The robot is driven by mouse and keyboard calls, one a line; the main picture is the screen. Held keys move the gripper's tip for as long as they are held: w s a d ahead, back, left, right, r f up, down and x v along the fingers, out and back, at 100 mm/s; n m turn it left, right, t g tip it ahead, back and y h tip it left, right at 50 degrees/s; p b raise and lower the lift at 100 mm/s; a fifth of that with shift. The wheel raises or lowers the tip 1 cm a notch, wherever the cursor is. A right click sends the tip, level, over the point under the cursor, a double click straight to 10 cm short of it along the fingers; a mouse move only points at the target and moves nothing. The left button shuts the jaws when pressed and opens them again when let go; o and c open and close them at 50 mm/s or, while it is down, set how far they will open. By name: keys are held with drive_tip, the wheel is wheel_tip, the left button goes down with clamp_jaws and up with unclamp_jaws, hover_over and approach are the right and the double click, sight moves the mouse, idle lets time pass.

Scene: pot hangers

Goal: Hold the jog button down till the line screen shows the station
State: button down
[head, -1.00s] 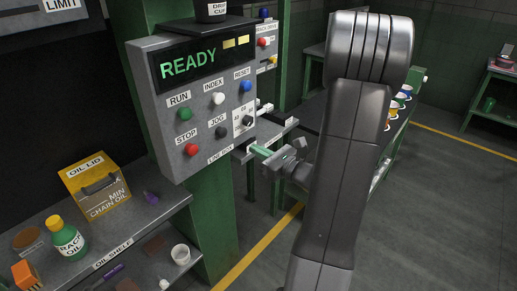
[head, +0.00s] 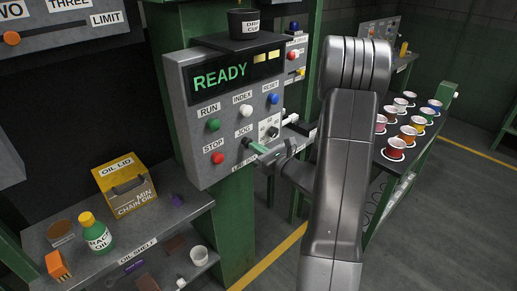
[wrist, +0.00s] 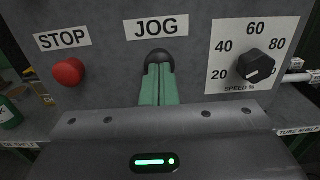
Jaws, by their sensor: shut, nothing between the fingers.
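The line screen (head: 222,77) on the grey control panel reads READY in green, with two yellow blocks to its right. The black jog button (wrist: 159,57) sits under the JOG label in the wrist view. My gripper (wrist: 158,72) is shut and empty, its green fingertips right in front of the jog button and covering its lower part. I cannot tell whether the tips touch it. In the head view my gripper (head: 253,145) reaches the panel's lower edge from the right, hiding most of the jog button.
The red stop button (wrist: 68,72) is left of my fingers and the black speed knob (wrist: 256,66) is right. Green run (head: 213,125), white index (head: 245,111) and blue reset (head: 274,99) buttons are above. An oil shelf (head: 122,255) stands lower left.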

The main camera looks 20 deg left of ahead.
drive_tip(key=shift+w+a+r+b, duration=0.15)
drive_tip(key=shift+w+a+b, duration=0.05)
drive_tip(key=shift+a+b, duration=0.2)
drive_tip(key=shift+w+a+r+b, duration=0.15)
drive_tip(key=shift+a+b, duration=0.15)
drive_tip(key=shift+a, duration=0.05)
drive_tip(key=shift+a+r, duration=0.1)
drive_tip(key=shift+r, duration=0.05)
idle(1.8)
idle(1.6)
drive_tip(key=b+v, duration=0.3)
drive_tip(key=v, duration=1.1)
drive_tip(key=shift+d+f, duration=0.25)
drive_tip(key=shift+f, duration=0.1)
drive_tip(key=shift+a, duration=0.1)
